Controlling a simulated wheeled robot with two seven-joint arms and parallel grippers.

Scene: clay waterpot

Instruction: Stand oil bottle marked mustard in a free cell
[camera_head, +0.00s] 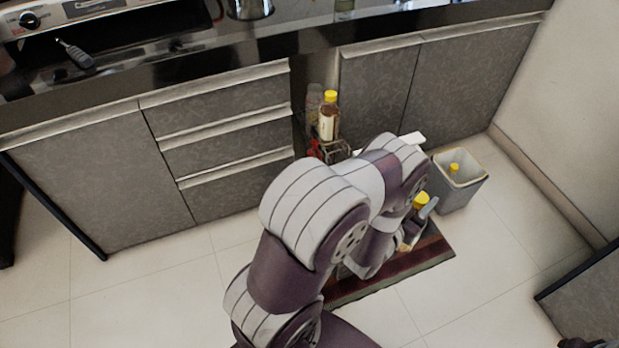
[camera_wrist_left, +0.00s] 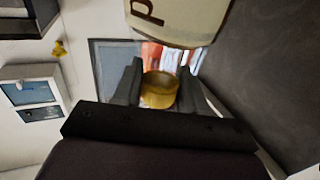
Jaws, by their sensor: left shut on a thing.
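My left gripper (camera_wrist_left: 158,85) is shut on a yellow-capped bottle. Its cap (camera_wrist_left: 160,90) sits between the fingers in the wrist view. In the head view the cap (camera_head: 421,201) shows beside my left gripper (camera_head: 422,212), above the dark red mat, with most of the bottle hidden by my arm. I cannot read a label on it. Another yellow-capped bottle (camera_head: 329,122) with a pale label stands at a small rack (camera_head: 335,150) by the drawers. The rack's lower part is hidden by my arm, so its cells cannot be told. My right gripper is not in view.
A grey bin (camera_head: 460,190) with a yellow-topped thing (camera_head: 454,168) in it stands right of my arm. A striped mat (camera_head: 390,277) lies below. Drawers (camera_head: 225,125) and cabinets line the back. A pale surface lettered "P" (camera_wrist_left: 175,22) is close in the wrist view.

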